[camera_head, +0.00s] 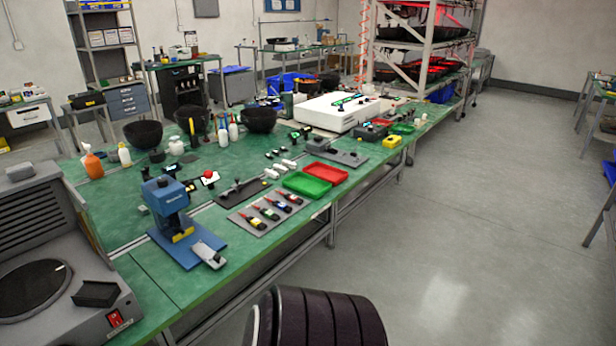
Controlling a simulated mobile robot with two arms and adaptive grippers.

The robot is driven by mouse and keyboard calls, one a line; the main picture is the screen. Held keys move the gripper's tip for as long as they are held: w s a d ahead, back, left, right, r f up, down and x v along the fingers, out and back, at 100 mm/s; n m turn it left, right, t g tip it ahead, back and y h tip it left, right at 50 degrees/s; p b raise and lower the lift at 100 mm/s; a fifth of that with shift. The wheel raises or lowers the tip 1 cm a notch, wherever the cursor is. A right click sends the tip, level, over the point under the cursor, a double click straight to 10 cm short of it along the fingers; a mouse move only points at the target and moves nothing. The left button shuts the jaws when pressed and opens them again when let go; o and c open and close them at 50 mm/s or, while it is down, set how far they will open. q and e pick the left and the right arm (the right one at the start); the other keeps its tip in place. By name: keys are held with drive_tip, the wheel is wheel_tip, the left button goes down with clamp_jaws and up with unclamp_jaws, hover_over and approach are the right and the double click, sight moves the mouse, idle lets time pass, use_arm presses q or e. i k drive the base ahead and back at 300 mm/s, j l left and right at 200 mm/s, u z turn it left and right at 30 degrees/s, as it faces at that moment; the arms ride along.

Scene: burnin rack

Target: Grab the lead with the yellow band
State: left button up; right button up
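Several short dark leads with coloured bands and red ends lie side by side in a row on a flat grey mat (247,229) near the bench's front edge. The nearest lead (253,221) seems to carry the yellow band; the others seem to show green, blue and pale bands. They are small, so the band colours are hard to tell for certain. No gripper of mine shows, and nothing is seen touching the leads.
The green bench (140,270) runs away from me. A blue press (167,205) stands left of the mat; green (306,185) and red (325,174) trays lie behind it. A dark ribbed rounded thing (318,320) fills the bottom centre.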

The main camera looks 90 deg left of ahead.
sight(257, 223)
drive_tip(key=u, duration=3.15)
drive_tip(key=i+z, duration=0.25)
drive_tip(key=i, duration=0.45)
